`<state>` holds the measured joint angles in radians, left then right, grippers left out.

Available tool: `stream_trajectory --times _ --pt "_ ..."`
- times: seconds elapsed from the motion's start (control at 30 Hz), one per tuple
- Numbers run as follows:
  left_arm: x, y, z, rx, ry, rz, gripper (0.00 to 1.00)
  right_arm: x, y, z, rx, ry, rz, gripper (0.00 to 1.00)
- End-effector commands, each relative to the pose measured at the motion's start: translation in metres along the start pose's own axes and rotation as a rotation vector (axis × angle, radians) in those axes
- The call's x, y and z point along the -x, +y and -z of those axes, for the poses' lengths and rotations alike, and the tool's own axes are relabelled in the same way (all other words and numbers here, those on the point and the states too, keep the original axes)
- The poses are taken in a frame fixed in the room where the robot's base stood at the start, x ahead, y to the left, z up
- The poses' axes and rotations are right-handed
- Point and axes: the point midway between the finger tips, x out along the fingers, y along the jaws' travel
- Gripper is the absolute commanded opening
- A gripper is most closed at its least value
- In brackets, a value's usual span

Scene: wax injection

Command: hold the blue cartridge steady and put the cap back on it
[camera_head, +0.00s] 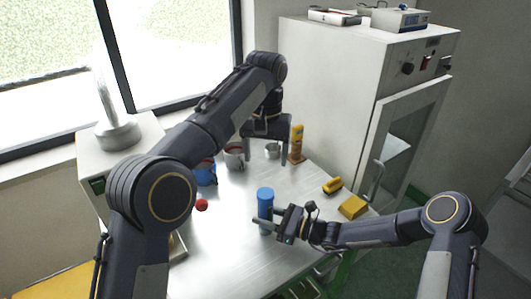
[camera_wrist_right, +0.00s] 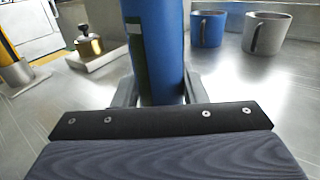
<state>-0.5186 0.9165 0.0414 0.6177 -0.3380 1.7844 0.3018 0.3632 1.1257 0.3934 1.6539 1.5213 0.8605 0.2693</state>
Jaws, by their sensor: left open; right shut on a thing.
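The blue cartridge (camera_head: 265,205) stands upright on the metal table. My right gripper (camera_head: 264,215) is shut around its side; in the right wrist view the cartridge (camera_wrist_right: 157,45) rises between the fingers and its top is out of frame. In the head view its top looks plain blue, and I cannot tell whether a cap is on it. I cannot pick out a separate cap. My left gripper (camera_head: 266,158) points down, open, over the back of the table, behind and apart from the cartridge. Nothing shows held between its fingers.
A blue mug (camera_head: 206,174), a grey mug (camera_head: 234,157), a small metal cup (camera_head: 272,151) and a yellow tool (camera_head: 297,143) stand at the back. Yellow items (camera_head: 353,207) lie right. A red ball (camera_head: 202,204) is left. A white cabinet (camera_head: 325,85) stands behind.

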Motion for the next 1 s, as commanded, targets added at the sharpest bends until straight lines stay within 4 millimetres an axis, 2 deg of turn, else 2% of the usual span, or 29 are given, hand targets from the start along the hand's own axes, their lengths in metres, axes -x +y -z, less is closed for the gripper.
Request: stream_trajectory --times 0.23,0.27,0.43,0.77,1.0 --pt "0.001 0.0 0.0 0.0 0.0 0.0 0.72 0.0 0.0 0.0 0.0 0.0 0.0 0.0" --pt "0.001 0.0 0.0 0.0 0.0 0.0 0.72 0.0 0.0 0.0 0.0 0.0 0.0 0.41" --pt "0.001 0.0 0.0 0.0 0.0 0.0 0.72 0.0 0.0 0.0 0.0 0.0 0.0 0.63" --pt "-0.001 0.0 0.0 0.0 0.0 0.0 0.72 0.004 -0.001 0.001 0.001 0.0 0.001 0.64" --pt "-0.011 0.0 0.0 0.0 0.0 0.0 0.72 0.041 -0.001 0.002 0.001 0.002 0.004 0.64"
